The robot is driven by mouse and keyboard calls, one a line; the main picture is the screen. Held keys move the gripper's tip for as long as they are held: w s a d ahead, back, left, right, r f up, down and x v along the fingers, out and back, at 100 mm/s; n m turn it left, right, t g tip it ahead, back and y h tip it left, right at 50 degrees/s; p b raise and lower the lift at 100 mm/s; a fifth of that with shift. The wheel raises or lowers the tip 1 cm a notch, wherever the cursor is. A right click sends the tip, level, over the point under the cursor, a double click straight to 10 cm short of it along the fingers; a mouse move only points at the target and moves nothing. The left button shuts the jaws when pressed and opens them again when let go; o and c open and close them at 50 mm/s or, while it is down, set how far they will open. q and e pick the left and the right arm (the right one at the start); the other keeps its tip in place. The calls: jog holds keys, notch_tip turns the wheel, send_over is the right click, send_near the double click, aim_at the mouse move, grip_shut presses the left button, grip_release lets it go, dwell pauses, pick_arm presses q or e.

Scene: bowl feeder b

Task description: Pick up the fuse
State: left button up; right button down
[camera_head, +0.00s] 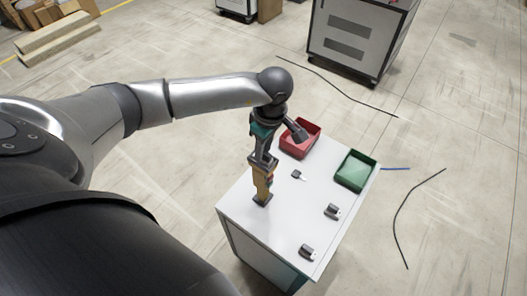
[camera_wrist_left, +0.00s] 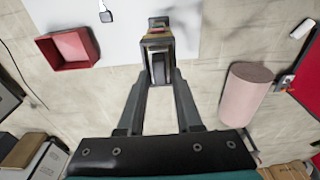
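My left gripper (camera_head: 264,172) points down over the left part of the white table. In the left wrist view, its two dark fingers (camera_wrist_left: 158,78) lie close on either side of a narrow upright part (camera_wrist_left: 158,42) with a grey face and a coloured band. In the head view this part (camera_head: 262,188) looks orange-brown, and its lower end is at the tabletop. I cannot tell whether the fingers press on it, or whether it is the fuse. A small dark piece (camera_head: 297,175) lies to its right. It also shows in the left wrist view (camera_wrist_left: 105,15). My right gripper is not in view.
A red bin (camera_head: 312,147) and a green bin (camera_head: 354,170) stand at the far side of the white table (camera_head: 290,218). Two dark grey parts (camera_head: 332,211) (camera_head: 307,252) lie near its right edge. The tabletop between them is clear.

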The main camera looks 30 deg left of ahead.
pick_arm(q)
grip_shut()
jog(key=shift+r, duration=0.15)
dwell(0.4)
